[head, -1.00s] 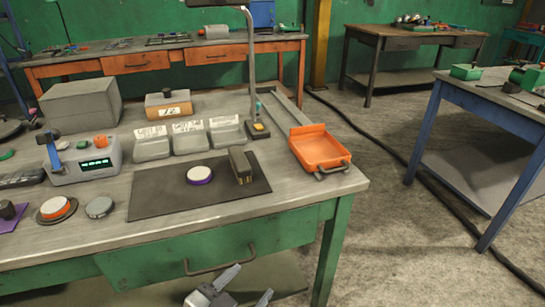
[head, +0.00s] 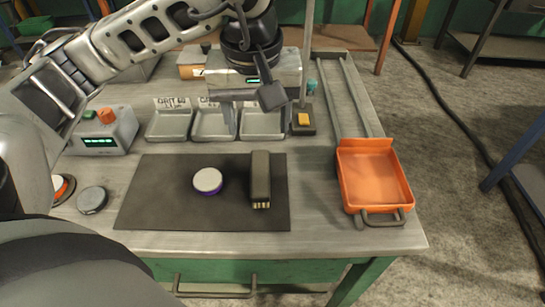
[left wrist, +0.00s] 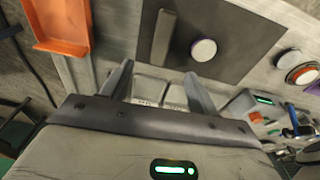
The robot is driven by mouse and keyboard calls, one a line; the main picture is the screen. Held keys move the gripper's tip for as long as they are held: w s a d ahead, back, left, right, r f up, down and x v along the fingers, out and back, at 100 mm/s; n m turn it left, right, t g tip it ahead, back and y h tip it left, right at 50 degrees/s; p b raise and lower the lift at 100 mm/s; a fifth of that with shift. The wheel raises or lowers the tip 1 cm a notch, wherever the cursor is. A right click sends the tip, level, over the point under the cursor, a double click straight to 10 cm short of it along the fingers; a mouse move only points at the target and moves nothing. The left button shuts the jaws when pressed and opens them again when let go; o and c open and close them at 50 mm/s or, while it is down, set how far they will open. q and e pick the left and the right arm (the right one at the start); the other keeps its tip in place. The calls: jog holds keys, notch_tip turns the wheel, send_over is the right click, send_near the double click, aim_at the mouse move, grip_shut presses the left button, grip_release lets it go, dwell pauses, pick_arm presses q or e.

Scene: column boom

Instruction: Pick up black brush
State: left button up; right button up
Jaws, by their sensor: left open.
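The black brush (head: 260,178) is a dark block with pale bristles showing at its near end. It lies on the right half of a dark mat (head: 150,205), beside a white and purple puck (head: 208,181). In the left wrist view the brush (left wrist: 163,37) shows beyond the fingers, on the mat (left wrist: 238,25). My left gripper (head: 247,96) is open and empty, above the bench behind the brush and apart from it. Its two spread fingers also show in the left wrist view (left wrist: 158,74). My right gripper is not in view.
An orange tray (head: 376,178) sits right of the mat. Several grey bins (head: 168,126) and a lamp post base (head: 303,120) stand behind the mat. A grey device with a green display (head: 103,135) is at left. The mat's front strip is clear.

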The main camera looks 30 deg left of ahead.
pick_arm(q)
notch_tip(320, 180, down, 4)
jog(key=b, duration=0.1)
send_over(260, 171)
jog(key=f, duration=0.5)
jog(key=shift+s+f, duration=0.25)
jog(key=shift+w+f+p, duration=0.15)
jog(key=shift+f+p, duration=0.05)
jog(key=shift+f, duration=1.3)
jog(key=shift+w+f+p, duration=0.15)
jog(key=shift+f, duration=1.3)
jog(key=c, duration=1.1)
